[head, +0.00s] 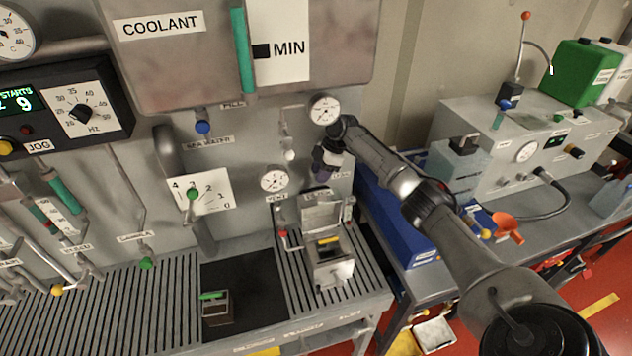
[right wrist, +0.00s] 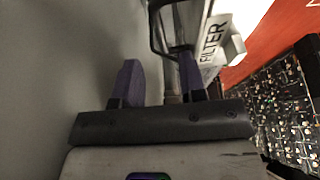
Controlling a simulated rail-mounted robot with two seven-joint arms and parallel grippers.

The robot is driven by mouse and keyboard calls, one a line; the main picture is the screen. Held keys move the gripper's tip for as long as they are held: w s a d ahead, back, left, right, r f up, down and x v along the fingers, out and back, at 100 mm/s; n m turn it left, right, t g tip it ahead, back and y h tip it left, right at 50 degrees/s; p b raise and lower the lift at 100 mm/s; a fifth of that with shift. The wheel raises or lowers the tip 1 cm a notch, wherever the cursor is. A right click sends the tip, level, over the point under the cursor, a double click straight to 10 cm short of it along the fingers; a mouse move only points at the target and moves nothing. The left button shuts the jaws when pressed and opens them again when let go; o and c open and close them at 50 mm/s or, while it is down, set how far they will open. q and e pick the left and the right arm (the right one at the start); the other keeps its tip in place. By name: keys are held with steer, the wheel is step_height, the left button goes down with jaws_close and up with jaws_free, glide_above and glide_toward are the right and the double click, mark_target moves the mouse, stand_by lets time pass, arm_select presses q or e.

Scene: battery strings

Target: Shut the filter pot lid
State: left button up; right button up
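The filter pot (head: 331,268) is a small grey metal box on the slatted bench. Its lid (head: 322,212) stands raised at the back, so the pot is open, with something yellow showing inside. My right gripper (head: 326,160) is in front of the panel, above the raised lid and apart from it. In the right wrist view its two purple fingers (right wrist: 160,82) are spread. A thin grey metal part shows between them, and I cannot tell how far beyond them it lies. A FILTER label (right wrist: 213,42) is just past the right finger. My left gripper is out of view.
The panel has a gauge (head: 325,109) beside my right wrist and another gauge (head: 274,180) left of the gripper. A red-knobbed valve (head: 283,234) is left of the pot. A blue box (head: 400,222) is to the right. A small green-handled box (head: 216,306) sits on the dark mat.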

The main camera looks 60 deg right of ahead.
mark_target(314, 188)
steer(key=shift+s+x, duration=0.2)
steer(key=shift+x, duration=2.2)
steer(key=shift+d+f, duration=0.1)
steer(key=shift+d, duration=0.05)
steer(key=shift+c, duration=0.4)
jaws_close()
